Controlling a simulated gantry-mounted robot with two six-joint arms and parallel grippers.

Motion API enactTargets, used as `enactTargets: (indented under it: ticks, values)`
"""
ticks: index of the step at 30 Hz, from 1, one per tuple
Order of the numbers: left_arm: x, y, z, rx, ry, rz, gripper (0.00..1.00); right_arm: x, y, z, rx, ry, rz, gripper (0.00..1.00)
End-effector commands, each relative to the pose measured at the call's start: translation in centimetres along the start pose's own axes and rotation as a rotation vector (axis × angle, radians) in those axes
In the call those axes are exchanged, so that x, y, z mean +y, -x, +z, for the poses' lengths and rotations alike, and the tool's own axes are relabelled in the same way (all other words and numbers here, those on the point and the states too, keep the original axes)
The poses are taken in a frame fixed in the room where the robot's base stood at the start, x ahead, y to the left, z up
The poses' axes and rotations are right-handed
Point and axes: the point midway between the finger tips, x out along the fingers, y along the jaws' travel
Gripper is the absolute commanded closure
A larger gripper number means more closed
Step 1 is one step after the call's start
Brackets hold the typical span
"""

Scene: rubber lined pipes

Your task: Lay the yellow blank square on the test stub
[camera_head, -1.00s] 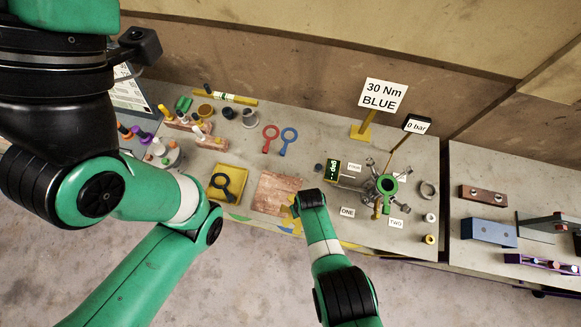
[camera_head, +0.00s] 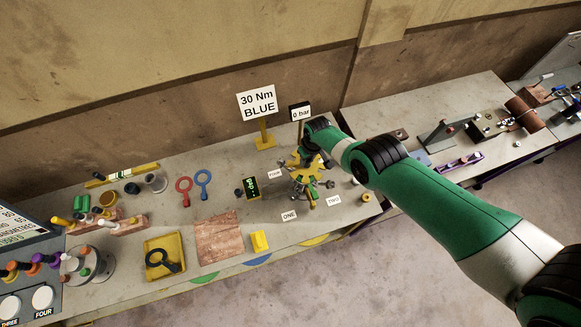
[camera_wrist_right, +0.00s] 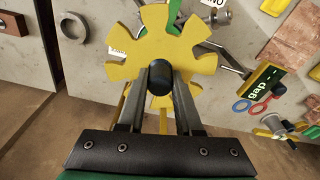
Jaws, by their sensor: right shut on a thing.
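The yellow blank (camera_head: 312,168) is a flat plate with lobes and notches around its edge and a dark knob at its centre. My right gripper (camera_wrist_right: 160,78) is shut on that knob, and the blank (camera_wrist_right: 128,72) spreads out beyond the fingertips. In the head view the right gripper (camera_head: 311,150) is over the test stub (camera_head: 305,188), with the blank at the top of the stub. A bit of green shows past the blank's edge in the wrist view. The blank hides most of the stub's face; I cannot tell whether they touch. My left gripper is out of view.
Swing clamps (camera_wrist_right: 228,58) stick out around the stub. The 0 bar sign (camera_head: 300,112) and the 30 Nm BLUE sign (camera_head: 257,103) stand behind. A yellow block (camera_head: 259,241) and a copper-coloured sheet (camera_head: 218,238) lie front left.

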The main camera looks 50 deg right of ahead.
Motion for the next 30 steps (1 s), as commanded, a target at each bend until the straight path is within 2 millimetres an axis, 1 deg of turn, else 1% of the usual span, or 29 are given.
enactTargets:
  ticks: [9,14,30]
  values:
    - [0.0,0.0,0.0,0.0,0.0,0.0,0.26,0.0,0.0,-0.1,0.001,0.004,-0.001,1.0]
    - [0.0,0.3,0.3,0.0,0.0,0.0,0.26,0.0,-0.4,0.0,0.001,0.005,-0.001,1.0]
    - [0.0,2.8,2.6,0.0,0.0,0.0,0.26,0.0,-3.8,0.4,0.001,0.005,-0.001,1.0]
